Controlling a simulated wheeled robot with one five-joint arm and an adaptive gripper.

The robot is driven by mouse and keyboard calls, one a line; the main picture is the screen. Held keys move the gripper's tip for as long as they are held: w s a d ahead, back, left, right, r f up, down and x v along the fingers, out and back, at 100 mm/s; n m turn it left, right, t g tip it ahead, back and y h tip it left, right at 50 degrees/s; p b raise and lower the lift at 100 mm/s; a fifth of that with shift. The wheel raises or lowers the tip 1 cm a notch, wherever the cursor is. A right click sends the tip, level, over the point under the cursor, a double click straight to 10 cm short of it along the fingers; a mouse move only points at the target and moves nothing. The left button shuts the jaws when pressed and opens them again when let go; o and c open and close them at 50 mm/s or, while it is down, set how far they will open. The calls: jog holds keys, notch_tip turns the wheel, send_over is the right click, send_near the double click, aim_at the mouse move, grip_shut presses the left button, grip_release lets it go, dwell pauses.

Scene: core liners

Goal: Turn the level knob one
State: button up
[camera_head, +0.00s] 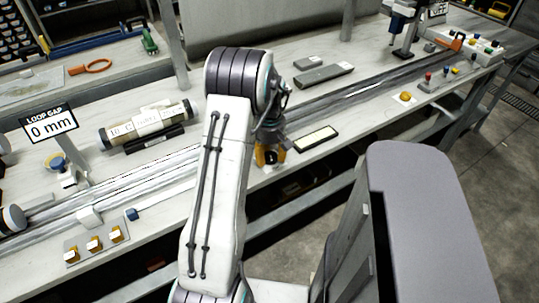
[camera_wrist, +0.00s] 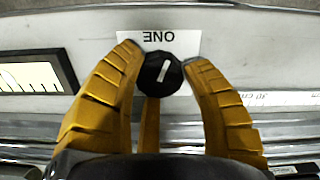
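The level knob one (camera_wrist: 160,73) is a round black knob with a white pointer line, seen from above in the wrist view. The pointer leans slightly to the right at its upper end. A white label reading ONE (camera_wrist: 158,40) lies beside it, upside down in this view. My yellow gripper (camera_wrist: 162,68) has its fingers close against the knob's left and right sides, with a third finger below it. In the head view my gripper (camera_head: 270,157) is low over the bench's front part, and the knob is hidden there by my gripper and arm.
A dark-framed gauge strip (camera_head: 316,138) lies right of my gripper; it also shows in the wrist view (camera_wrist: 35,75). Metal rails (camera_head: 150,172) run along the bench behind. A LOOP GAP sign reading 0 mm (camera_head: 50,124) and a core cylinder (camera_head: 145,123) stand to the left.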

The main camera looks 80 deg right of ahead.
aim_at(270, 155)
jog(key=c, duration=0.6)
jog(key=shift+m, duration=2.5)
jog(key=o, duration=1.2)
jog(key=shift+d, duration=0.1)
jog(key=shift+c, duration=0.2)
notch_tip(270, 155, up, 12)
